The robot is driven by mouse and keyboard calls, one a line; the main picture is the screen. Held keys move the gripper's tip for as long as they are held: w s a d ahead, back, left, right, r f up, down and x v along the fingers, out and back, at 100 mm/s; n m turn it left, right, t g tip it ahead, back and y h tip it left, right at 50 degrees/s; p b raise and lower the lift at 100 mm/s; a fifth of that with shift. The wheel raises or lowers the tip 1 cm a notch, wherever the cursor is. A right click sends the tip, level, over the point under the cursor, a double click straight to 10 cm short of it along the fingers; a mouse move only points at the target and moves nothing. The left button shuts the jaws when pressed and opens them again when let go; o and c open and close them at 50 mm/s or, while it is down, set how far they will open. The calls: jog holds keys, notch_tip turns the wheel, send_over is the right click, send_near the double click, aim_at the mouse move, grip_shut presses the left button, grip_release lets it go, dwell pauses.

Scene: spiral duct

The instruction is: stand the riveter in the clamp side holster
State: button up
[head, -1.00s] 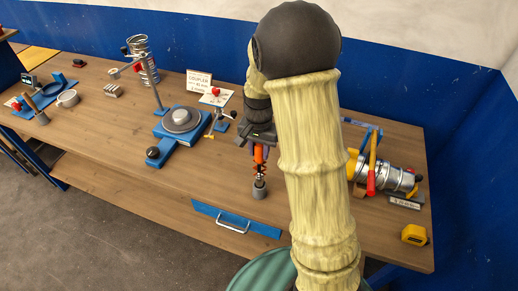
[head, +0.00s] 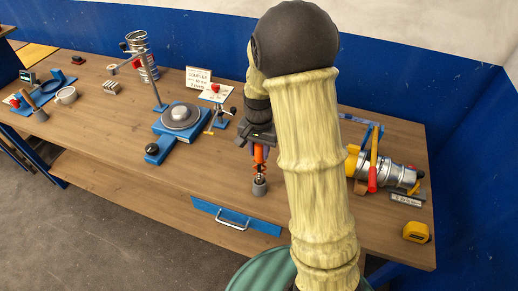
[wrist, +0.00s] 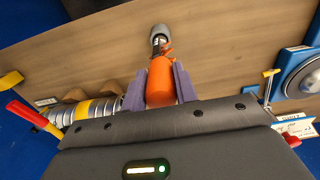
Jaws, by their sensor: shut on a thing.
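My gripper (head: 259,137) is shut on the riveter, its purple fingers on both sides of the orange body (wrist: 161,82) in the wrist view. The riveter (head: 259,157) is held about upright, nose down, over the bench in the head view. Its metal nose points at a small grey cup-like holster (head: 259,188), which also shows in the wrist view (wrist: 160,33). The nose overlaps the cup's mouth; I cannot tell how deep it sits. A clamp with a red handle (head: 372,178) stands right of my arm. My arm hides part of the bench between.
A blue turntable device (head: 180,118) and a coupler sign (head: 199,80) stand left of my gripper. Silver duct (head: 377,171) lies at right, with a yellow tape measure (head: 416,231) near the right edge. Bare bench lies left of the holster. A drawer handle (head: 233,221) is at the front.

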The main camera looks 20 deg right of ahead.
jog(key=shift+f, duration=0.2)
jog(key=o, duration=1.1)
jog(key=shift+o, duration=0.2)
notch_tip(320, 180, up, 17)
jog(key=b, duration=0.3)
jog(key=shift+r, duration=0.2)
